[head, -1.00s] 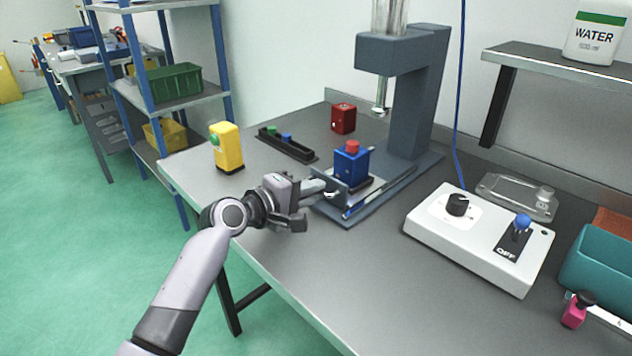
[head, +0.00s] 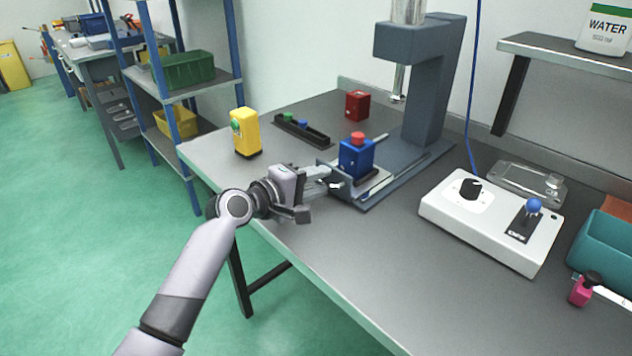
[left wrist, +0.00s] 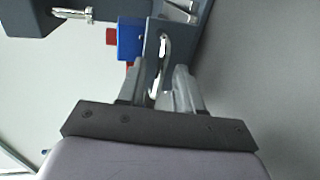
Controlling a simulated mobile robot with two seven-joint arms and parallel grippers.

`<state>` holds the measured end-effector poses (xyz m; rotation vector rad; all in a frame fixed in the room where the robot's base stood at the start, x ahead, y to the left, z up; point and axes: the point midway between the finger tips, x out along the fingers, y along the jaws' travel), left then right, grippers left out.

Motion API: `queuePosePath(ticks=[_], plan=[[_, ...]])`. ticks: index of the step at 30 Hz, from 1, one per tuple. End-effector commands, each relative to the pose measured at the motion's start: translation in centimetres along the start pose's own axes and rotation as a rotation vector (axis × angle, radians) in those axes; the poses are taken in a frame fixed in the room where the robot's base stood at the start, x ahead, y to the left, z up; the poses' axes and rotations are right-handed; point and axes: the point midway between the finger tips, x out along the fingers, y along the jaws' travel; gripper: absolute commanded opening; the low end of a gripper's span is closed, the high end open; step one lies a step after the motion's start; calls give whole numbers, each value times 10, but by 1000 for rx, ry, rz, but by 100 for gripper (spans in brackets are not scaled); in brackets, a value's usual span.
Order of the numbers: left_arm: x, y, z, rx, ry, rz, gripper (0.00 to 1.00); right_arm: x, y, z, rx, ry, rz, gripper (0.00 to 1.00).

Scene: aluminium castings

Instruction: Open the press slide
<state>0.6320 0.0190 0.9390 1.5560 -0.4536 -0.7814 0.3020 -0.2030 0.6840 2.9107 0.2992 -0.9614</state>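The press (head: 427,95) stands on the grey bench, with its ram above the base rails. Its slide (head: 374,186) carries a blue block with a red top (head: 356,158) and sits toward the front end of the base, clear of the ram. My left gripper (head: 325,184) is at the slide's front plate, its fingers around the handle. In the left wrist view the two fingers (left wrist: 158,88) close on the slide handle (left wrist: 162,58), with the blue block (left wrist: 130,40) just beyond the plate. My right gripper is not in view.
A yellow object (head: 245,132) with a green button, a black tray (head: 301,131) and a dark red block (head: 357,105) stand behind. A white control box (head: 490,222) with knob and blue lever is at right, near a teal bin (head: 602,243).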

Motion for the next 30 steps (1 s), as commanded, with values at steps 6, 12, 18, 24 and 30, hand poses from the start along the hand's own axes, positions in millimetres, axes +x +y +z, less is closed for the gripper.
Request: queuePosePath(ticks=[6, 12, 18, 24, 30], plan=[[0, 0, 0, 0, 0, 0, 36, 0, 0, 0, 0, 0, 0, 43], [-5, 0, 0, 0, 1, 0, 36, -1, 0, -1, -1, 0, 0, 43], [-26, 0, 0, 2, 2, 0, 36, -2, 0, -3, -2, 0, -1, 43], [-51, 0, 0, 1, 1, -2, 36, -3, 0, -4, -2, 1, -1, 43], [-68, 0, 0, 1, 1, 0, 36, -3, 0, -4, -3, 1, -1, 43]])
